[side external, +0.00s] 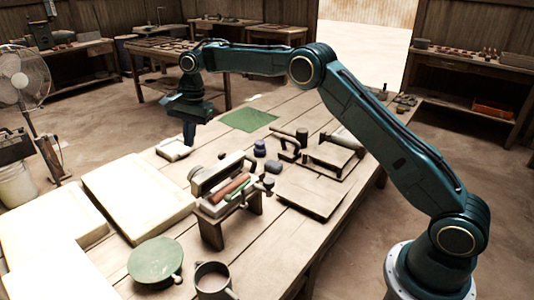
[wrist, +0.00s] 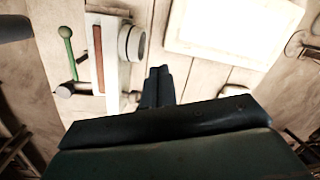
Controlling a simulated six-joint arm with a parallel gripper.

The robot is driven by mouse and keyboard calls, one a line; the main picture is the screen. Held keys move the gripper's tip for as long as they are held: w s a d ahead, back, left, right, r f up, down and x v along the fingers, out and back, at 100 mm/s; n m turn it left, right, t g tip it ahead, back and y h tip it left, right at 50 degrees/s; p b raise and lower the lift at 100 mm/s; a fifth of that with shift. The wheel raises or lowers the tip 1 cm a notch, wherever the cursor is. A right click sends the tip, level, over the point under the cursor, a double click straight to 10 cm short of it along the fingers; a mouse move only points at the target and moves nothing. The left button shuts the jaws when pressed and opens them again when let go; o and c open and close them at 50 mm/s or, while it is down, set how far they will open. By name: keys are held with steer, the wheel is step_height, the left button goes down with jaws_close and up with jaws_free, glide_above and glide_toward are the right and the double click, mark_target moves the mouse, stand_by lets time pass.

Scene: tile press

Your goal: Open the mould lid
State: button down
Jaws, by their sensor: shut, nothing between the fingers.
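My gripper (side external: 189,146) points down above the table, behind a small bench-like device (side external: 228,215). Its fingers are together and empty; they also show together in the wrist view (wrist: 158,72). The device has a pale grey upper block, a reddish bar (side external: 232,188) and a green handle (side external: 240,191). In the wrist view the reddish bar (wrist: 98,60) and green handle (wrist: 66,40) lie left of my fingers, apart from them. A flat plate with a dark frame (side external: 311,190) lies to the right. I cannot tell which part is the mould lid.
Large pale slabs (side external: 135,198) lie on the left of the table. A green round plate (side external: 156,262) and a dark mug (side external: 213,281) stand near the front. A green mat (side external: 248,119) lies at the back. Small dark blocks (side external: 272,166) sit mid-table.

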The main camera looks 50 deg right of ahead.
steer(key=shift+s+d+r, duration=0.1)
steer(key=shift+d+r, duration=0.05)
steer(key=shift+r, duration=0.8)
steer(key=c, duration=1.2)
jaws_free()
steer(key=shift+d, duration=0.15)
steer(key=shift+s+d+r+n+g+h, duration=0.25)
steer(key=shift+s+d+r+n, duration=0.35)
steer(key=shift+d+n, duration=1.2)
steer(key=shift+s+d+r+n+g+h, duration=0.25)
steer(key=shift+d+r+n, duration=0.55)
steer(key=shift+n, duration=1.85)
steer(key=shift+s+d+r+n+g+h, duration=0.1)
steer(key=shift+s+d+r+n+h, duration=0.4)
steer(key=shift+d+n, duration=1.25)
steer(key=shift+a+r+n, duration=0.15)
steer(key=shift+a+n, duration=0.35)
step_height(320, 180, down, 14)
steer(key=shift+r, duration=0.15)
jaws_close()
